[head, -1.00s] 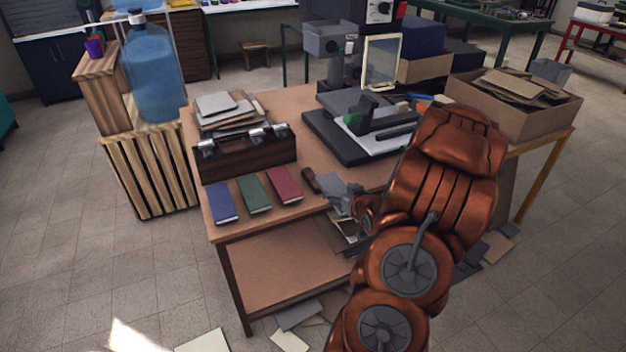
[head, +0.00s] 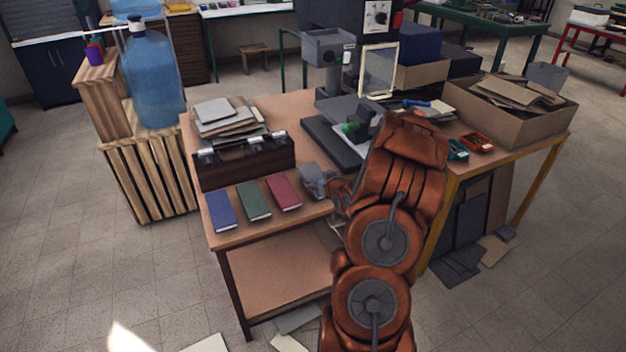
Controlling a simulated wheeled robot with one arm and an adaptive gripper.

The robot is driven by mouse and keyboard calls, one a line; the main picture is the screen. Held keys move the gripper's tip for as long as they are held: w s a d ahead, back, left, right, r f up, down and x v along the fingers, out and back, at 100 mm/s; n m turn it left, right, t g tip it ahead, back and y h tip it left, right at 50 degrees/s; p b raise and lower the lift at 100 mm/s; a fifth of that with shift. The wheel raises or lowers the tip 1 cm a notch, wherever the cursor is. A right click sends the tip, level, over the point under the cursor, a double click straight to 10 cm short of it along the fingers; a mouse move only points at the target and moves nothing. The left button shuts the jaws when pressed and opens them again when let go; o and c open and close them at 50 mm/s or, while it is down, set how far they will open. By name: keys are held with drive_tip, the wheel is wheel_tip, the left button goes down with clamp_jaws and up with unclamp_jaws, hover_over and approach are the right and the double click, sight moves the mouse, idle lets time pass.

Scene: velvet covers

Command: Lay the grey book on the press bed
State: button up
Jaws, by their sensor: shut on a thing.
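My gripper (head: 313,181) is over the front of the wooden table, just right of the red book (head: 283,193). It appears shut on a small grey slab, which I take to be the grey book (head: 311,174); book and fingers are hard to tell apart at this size. A low black press with a flat bed (head: 332,143) stands behind the gripper, partly hidden by my arm. A pale sheet and a green part show on it. Blue (head: 221,211) and green (head: 254,201) books lie to the left of the red one.
A dark wooden toolbox (head: 243,165) stands behind the books, with stacked papers behind it. A cardboard box (head: 508,112), a green tray (head: 457,150) and an orange tray (head: 478,142) are at the right. A framed panel (head: 379,70) stands at the back.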

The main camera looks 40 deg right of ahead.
sight(312, 173)
drive_tip(key=shift+w+d+f, duration=0.1)
drive_tip(key=shift+w+d, duration=0.1)
drive_tip(key=shift+w, duration=0.5)
drive_tip(key=shift+w+d, duration=0.15)
drive_tip(key=shift+w, duration=0.5)
drive_tip(key=shift+w+d+p, duration=0.1)
drive_tip(key=shift+w+p, duration=0.3)
drive_tip(key=shift+w, duration=0.15)
drive_tip(key=shift+s+f, duration=0.2)
drive_tip(key=shift+f, duration=1.45)
drive_tip(key=shift+f, duration=0.2)
drive_tip(key=o, duration=1.2)
drive_tip(key=shift+o, duration=0.2)
drive_tip(key=shift+r+p, duration=0.15)
drive_tip(key=shift+p, duration=0.4)
drive_tip(key=shift+s+b, duration=0.35)
drive_tip(key=shift+s, duration=0.05)
drive_tip(key=shift+w+a+r+b+v, duration=0.1)
drive_tip(key=shift+b+v, duration=0.2)
drive_tip(key=shift+v, duration=0.85)
drive_tip(key=shift+w+a+r+b+v, duration=0.1)
drive_tip(key=shift+b+v, duration=0.25)
drive_tip(key=shift+v, duration=0.85)
drive_tip(key=shift+a+r+b+v, duration=0.1)
drive_tip(key=shift+b+v, duration=0.2)
drive_tip(key=shift+v, duration=0.85)
